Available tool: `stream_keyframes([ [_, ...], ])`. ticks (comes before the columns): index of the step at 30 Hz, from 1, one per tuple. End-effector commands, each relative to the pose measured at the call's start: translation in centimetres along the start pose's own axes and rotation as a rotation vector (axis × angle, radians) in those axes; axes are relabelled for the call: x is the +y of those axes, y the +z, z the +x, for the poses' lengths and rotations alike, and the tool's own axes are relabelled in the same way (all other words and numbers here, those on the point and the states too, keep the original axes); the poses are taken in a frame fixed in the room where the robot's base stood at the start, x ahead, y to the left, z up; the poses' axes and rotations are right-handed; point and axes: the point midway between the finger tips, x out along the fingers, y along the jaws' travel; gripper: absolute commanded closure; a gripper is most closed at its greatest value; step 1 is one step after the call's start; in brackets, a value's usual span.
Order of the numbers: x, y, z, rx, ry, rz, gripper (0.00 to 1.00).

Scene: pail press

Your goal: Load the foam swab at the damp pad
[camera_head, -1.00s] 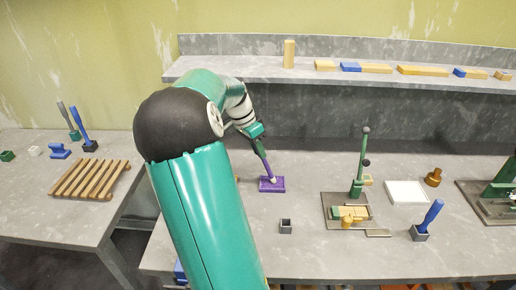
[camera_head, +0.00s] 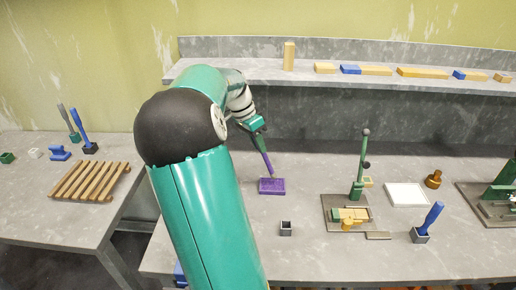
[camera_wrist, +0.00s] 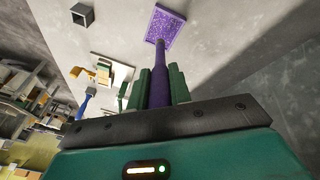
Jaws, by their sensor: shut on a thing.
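My gripper (camera_head: 263,149) is shut on the purple handle of the foam swab (camera_head: 268,165), which tilts down and to the right in the head view. The damp pad (camera_head: 272,188) is a purple rectangle lying flat on the bench, directly below the swab's tip. In the wrist view the swab (camera_wrist: 159,73) runs out between the two green fingers of my gripper (camera_wrist: 162,84) toward the speckled purple pad (camera_wrist: 167,20). The swab's lower end overlaps the pad's near edge there. I cannot tell whether the tip touches the pad or hovers just above it.
A small dark square holder (camera_head: 286,229) stands in front of the pad. A green lever press (camera_head: 358,187) with wooden pieces is to the right, beside a white tray (camera_head: 406,194). A blue-handled tool (camera_head: 431,215) stands in a holder at the front right. A shelf (camera_head: 330,70) runs behind.

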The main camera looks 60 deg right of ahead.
Motion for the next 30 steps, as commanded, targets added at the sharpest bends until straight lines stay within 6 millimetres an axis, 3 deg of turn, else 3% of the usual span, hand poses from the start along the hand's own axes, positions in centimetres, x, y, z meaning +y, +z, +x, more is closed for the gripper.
stream_keyframes([
  [15, 0.8, -1.0, -3.4, 0.001, 0.000, 0.001, 1.00],
  [30, 0.8, -1.1, -3.6, 0.001, 0.001, 0.000, 1.00],
])
